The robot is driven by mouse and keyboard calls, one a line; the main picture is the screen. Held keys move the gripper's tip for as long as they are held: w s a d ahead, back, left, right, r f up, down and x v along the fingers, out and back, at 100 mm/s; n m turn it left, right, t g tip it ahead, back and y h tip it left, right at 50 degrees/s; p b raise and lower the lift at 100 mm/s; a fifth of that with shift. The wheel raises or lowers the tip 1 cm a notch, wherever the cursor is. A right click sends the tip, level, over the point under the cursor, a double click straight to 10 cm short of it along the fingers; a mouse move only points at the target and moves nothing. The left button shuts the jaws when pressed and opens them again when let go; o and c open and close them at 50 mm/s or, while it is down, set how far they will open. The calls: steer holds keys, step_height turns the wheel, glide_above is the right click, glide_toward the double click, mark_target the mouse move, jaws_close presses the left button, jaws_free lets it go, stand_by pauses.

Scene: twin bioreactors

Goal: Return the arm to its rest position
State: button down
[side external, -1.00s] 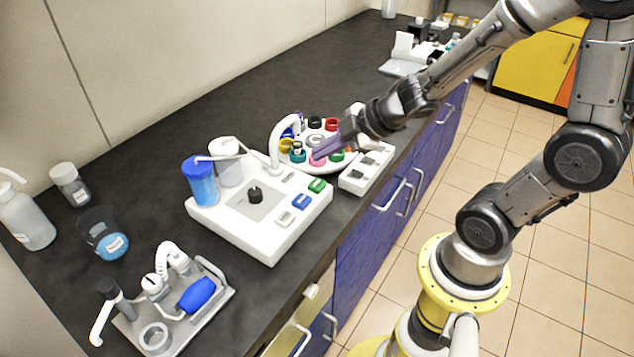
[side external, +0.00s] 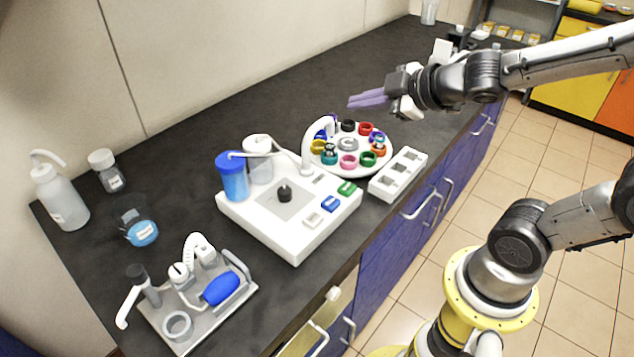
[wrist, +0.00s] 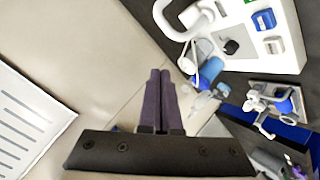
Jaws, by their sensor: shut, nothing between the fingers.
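My gripper (side external: 368,99) is in the air above and behind the round carousel in the side view, clear of everything. Its two purple fingers lie together with nothing between them. In the wrist view my gripper (wrist: 160,80) shows the fingers side by side, pointing toward the pale wall. My arm reaches in from the right of the side view, with the forearm nearly level above the bench's far part.
Below my gripper is a white carousel (side external: 347,169) with several coloured rings. The white bioreactor unit (side external: 283,236) with a blue vessel (side external: 232,177) stands left of it. A grey tray (side external: 198,325) is nearer. A white block (side external: 399,175) sits right of the carousel.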

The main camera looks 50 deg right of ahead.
steer(key=s+d+r+m+h, duration=0.2)
steer(key=s+r+m, duration=0.1)
steer(key=s+m, duration=0.15)
steer(key=s+a+f+m+g+y, duration=0.1)
steer(key=s+a+f+m+g, duration=0.1)
steer(key=s, duration=0.4)
steer(key=s+a+f+m+g+y, duration=0.1)
steer(key=s+a+f+m+g, duration=0.1)
steer(key=s, duration=0.4)
steer(key=shift+f+g, duration=0.65)
steer(key=shift+g, duration=0.55)
